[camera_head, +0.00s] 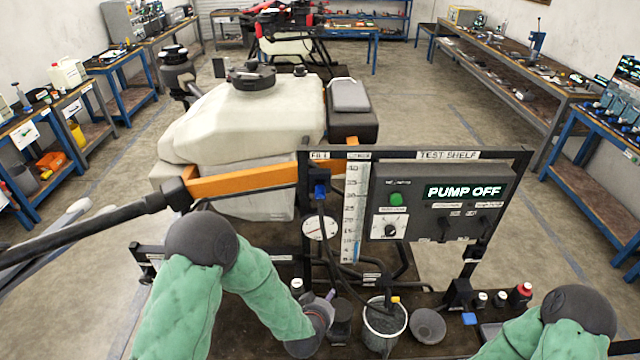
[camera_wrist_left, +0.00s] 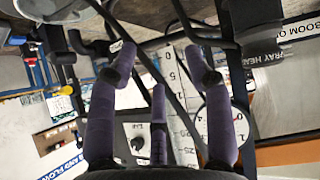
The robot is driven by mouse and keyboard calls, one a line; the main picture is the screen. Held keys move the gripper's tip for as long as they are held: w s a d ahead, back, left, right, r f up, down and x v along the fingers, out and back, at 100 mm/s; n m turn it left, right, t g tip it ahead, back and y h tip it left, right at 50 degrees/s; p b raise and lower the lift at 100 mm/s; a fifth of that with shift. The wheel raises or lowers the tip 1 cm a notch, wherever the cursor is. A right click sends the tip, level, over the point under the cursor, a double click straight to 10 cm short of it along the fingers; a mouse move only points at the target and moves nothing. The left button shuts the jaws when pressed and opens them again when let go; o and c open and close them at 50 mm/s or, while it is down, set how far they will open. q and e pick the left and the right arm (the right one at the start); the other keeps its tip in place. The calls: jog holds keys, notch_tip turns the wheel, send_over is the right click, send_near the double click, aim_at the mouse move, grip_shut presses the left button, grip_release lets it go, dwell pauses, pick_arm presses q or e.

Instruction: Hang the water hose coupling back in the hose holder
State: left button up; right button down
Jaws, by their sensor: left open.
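My left gripper (camera_head: 326,303) is low in front of the test shelf in the head view, partly hidden by its own arm. In the left wrist view its purple fingers (camera_wrist_left: 152,85) are spread with nothing between them. A blue fitting (camera_head: 321,186) sits on the shelf's left post under the FILL label, with a dark hose running down from it. A grey bucket (camera_head: 384,330) stands just right of my left gripper, with a dark hose and a yellow piece (camera_head: 396,299) at its rim. I cannot tell which piece is the coupling or the holder. My right gripper is out of view.
The test shelf carries a control box (camera_head: 436,208) reading PUMP OFF, a ruler scale (camera_head: 355,210) and a round gauge (camera_head: 320,228). A dark round container (camera_head: 427,325) and small red-capped bottles (camera_head: 521,293) stand right of the bucket. The drone's white tank (camera_head: 250,120) is behind.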

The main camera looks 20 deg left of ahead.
pick_arm(q)
jog(key=w+a+r+t+y+p, duration=0.1)
jog(key=w+r+t+p, duration=0.1)
jog(key=r, duration=0.5)
jog(key=w+r+t+y+p, duration=0.1)
jog(key=w+r+t+p, duration=0.1)
jog(key=r, duration=0.6)
jog(key=n+t+y+p, duration=0.2)
jog(key=t+y+p, duration=0.1)
jog(key=y, duration=0.1)
send_near(320, 198)
jog(key=w, duration=0.2)
jog(key=shift+s+a, duration=0.25)
jog(key=shift+a, duration=0.05)
jog(key=shift+w, duration=0.1)
jog(key=b+x, duration=0.1)
jog(key=x, duration=0.6)
jog(key=shift+w+f+b, duration=0.1)
jog(key=shift+w+b, duration=0.1)
jog(key=shift+b, duration=0.2)
jog(key=shift+x, duration=0.75)
jog(key=shift+b, duration=0.6)
grip_shut()
